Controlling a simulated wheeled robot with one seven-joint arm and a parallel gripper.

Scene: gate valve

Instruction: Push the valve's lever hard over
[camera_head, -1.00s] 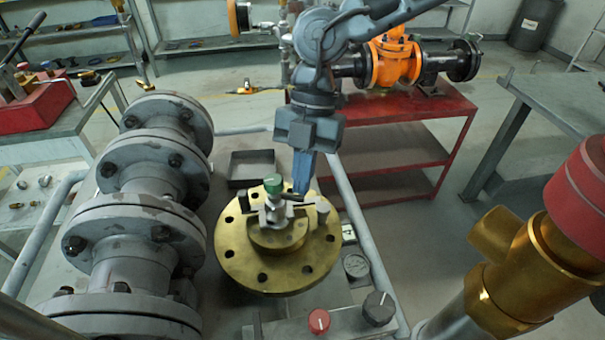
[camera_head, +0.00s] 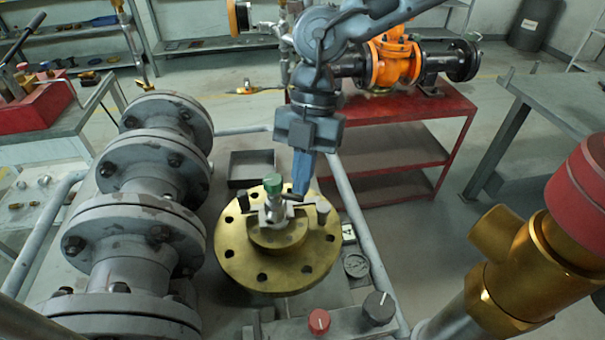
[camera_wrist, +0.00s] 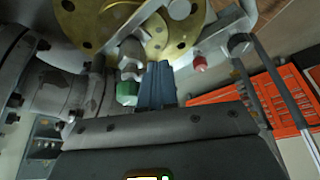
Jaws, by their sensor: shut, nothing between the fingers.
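A small silver valve (camera_head: 275,213) with a green cap (camera_head: 273,185) stands upright on a round brass flange (camera_head: 232,258). A short dark bar, apparently the lever (camera_head: 293,197), reaches right from it toward my fingertips. My gripper (camera_head: 301,190) is shut and points down just right of the valve. I cannot tell whether it touches the lever. In the wrist view the shut fingers (camera_wrist: 157,84) lie right beside the green cap (camera_wrist: 127,92) and the silver valve body (camera_wrist: 132,60); the lever is not clear there.
Large grey flanged pipes (camera_head: 150,225) stand left of the brass flange. A red knob (camera_head: 319,321) and a black knob (camera_head: 379,308) sit in front. An open dark tray (camera_head: 252,166) lies behind. A grey rail (camera_head: 362,240) runs along the right.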

